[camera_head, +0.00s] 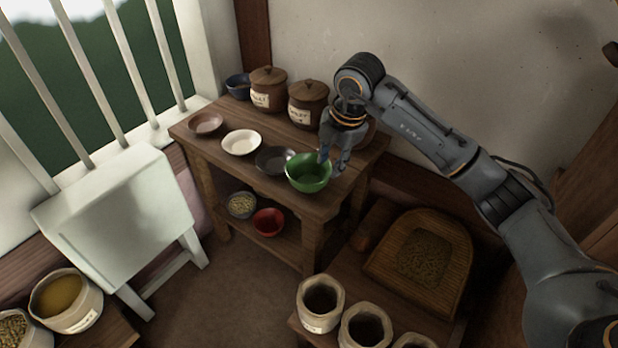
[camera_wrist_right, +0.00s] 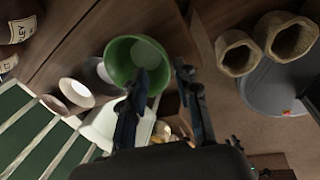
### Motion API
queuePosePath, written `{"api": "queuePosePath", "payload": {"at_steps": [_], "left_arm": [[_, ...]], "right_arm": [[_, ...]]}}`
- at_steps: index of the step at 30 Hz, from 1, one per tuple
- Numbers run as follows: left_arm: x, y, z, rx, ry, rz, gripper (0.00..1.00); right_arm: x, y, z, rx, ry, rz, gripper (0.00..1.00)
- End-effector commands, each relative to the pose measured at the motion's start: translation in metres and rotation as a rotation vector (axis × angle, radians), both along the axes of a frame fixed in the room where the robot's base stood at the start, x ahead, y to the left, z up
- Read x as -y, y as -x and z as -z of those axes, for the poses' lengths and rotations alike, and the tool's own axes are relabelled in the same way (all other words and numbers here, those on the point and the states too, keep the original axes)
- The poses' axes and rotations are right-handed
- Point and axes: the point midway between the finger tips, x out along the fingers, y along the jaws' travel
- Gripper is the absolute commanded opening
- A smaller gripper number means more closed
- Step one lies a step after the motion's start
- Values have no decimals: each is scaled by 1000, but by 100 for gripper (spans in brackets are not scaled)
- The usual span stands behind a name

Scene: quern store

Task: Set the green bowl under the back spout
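The green bowl (camera_head: 308,178) stands upright on the front right edge of the wooden table's top. It also shows in the right wrist view (camera_wrist_right: 120,62). My right gripper (camera_head: 333,166) reaches down at the bowl's right rim. Its fingers (camera_wrist_right: 158,78) are apart, one in front of the bowl and the other to the right of it. I cannot tell whether either finger touches the rim. No spout can be made out in either view. My left gripper is not in view.
On the wooden table (camera_head: 205,138) are a dark bowl (camera_head: 273,160), a white bowl (camera_head: 241,143), a brown bowl (camera_head: 206,124), a blue bowl (camera_head: 238,86) and lidded jars (camera_head: 268,90). A red bowl (camera_head: 268,222) sits on the lower shelf. A woven tray (camera_head: 455,262) lies at right.

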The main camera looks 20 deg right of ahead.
Motion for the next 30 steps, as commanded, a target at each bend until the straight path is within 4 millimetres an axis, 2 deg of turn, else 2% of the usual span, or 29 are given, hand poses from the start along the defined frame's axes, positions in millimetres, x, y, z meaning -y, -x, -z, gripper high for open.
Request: {"api": "queuePosePath", "payload": {"at_steps": [8, 11, 17, 25, 30], "left_arm": [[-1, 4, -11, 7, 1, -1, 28], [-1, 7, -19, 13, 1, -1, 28], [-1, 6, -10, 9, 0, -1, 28], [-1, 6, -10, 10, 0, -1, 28], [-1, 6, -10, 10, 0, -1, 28]], "right_arm": [[-3, -2, 18, 0, -1, -1, 31], [-7, 0, 31, -2, -1, -2, 31], [-12, -2, 60, -3, -1, -1, 31], [-12, -4, 63, 1, 0, -2, 31], [-12, -4, 63, 1, 0, -2, 0]]}}
